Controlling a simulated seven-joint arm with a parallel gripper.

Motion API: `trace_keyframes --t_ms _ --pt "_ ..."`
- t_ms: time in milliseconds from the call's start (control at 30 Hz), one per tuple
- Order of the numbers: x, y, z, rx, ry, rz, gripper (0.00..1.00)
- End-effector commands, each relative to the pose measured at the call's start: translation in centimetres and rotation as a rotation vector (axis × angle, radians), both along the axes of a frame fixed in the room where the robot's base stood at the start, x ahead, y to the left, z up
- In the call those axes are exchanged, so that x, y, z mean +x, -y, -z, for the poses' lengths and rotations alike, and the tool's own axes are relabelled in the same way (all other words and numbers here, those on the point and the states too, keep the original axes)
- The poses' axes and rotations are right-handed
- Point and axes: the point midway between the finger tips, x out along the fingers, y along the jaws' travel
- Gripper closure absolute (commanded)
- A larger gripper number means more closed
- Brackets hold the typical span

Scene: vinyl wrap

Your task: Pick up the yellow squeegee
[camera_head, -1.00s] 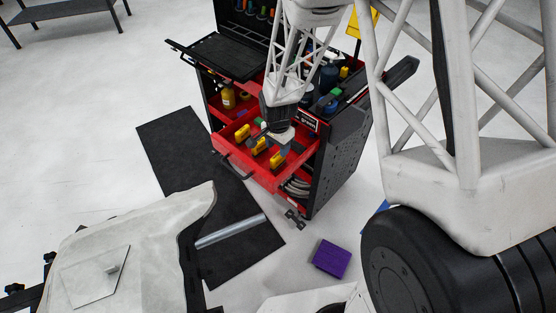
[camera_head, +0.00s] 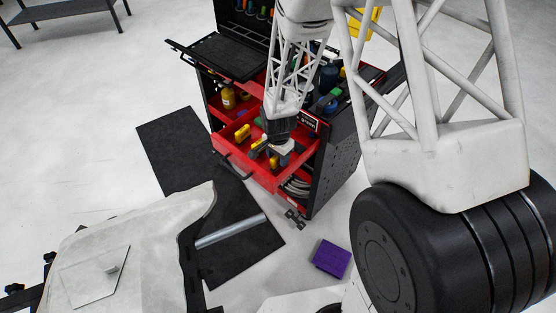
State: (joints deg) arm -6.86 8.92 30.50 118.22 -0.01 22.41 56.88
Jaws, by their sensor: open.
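Several small yellow squeegees lie in the open red drawer (camera_head: 232,149) of the tool cart. One yellow squeegee (camera_head: 242,133) is near the drawer's back left, and another yellow squeegee (camera_head: 274,162) is closer to its right side. My gripper (camera_head: 268,150) points down into the drawer from above, over the middle and right squeegees. It is open. It partly covers the middle squeegee, and I cannot tell whether its fingers touch one.
The black and red tool cart (camera_head: 338,165) holds bottles and tools in its upper part. A black mat (camera_head: 175,150) lies on the floor to its left. A purple box (camera_head: 331,258) lies on the floor in front. A metal tube (camera_head: 230,231) lies on the mat.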

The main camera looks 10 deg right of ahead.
Motion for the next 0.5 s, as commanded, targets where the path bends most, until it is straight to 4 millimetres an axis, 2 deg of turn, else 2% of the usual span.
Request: trace_keyframes --t_ms 467,500 --pt "0.02 -0.01 -0.04 0.001 0.001 0.0 0.49" --pt "0.02 -0.01 -0.04 0.001 0.001 0.0 0.55"
